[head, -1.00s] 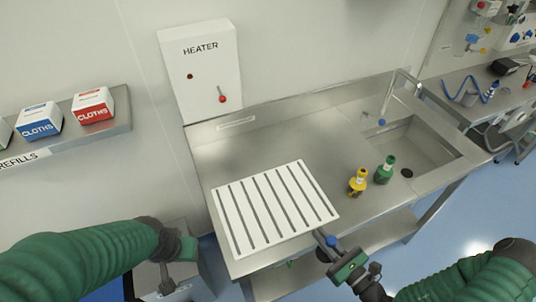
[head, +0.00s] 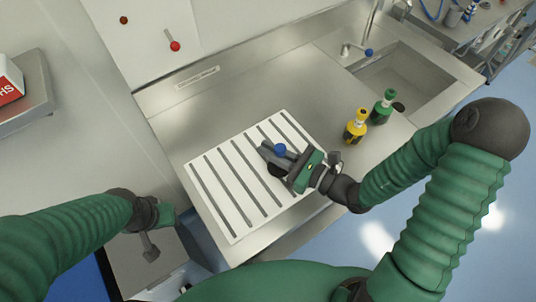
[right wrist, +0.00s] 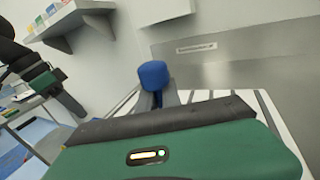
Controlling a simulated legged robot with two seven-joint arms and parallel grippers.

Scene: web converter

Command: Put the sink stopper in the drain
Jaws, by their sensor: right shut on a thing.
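The sink stopper has a blue knob (head: 280,149) and a dark lower part. My right gripper (head: 275,157) is shut on it and holds it over the white slatted rack. The blue knob also shows in the right wrist view (right wrist: 154,76), between the fingers; the dark part is hidden there. The sink (head: 425,80) is at the upper right of the head view.
A yellow bottle (head: 355,127) and a green bottle (head: 382,107) stand on the counter between the rack (head: 215,195) and the sink. A faucet (head: 369,30) rises behind the basin. The steel counter (head: 235,105) behind the rack is clear.

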